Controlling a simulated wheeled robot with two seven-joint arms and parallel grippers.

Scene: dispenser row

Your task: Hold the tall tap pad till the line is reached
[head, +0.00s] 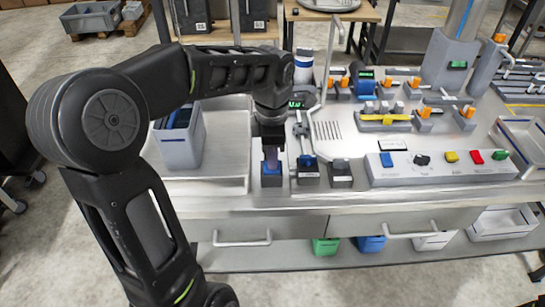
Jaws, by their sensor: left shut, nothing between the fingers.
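My left gripper (271,158) comes down from above, shut and empty. Its fingertips are at a blue pad (271,169) on a small dark block at the front edge of the bench; they look to touch it, but I cannot be sure. To its right stand a second block with a blue top (307,162) and a dark block (340,173). Behind them is a thin tall grey pipe (329,65) by a drip grille (327,131). A small green display (296,104) is partly hidden by my arm. No vessel or fill line is clear. My right gripper is not in view.
A grey bin (182,145) stands left of the gripper on the metal bench. A button panel (440,168) with coloured buttons lies to the right. Orange-knobbed fixtures (385,118) stand behind it. A tray (525,140) is at the far right.

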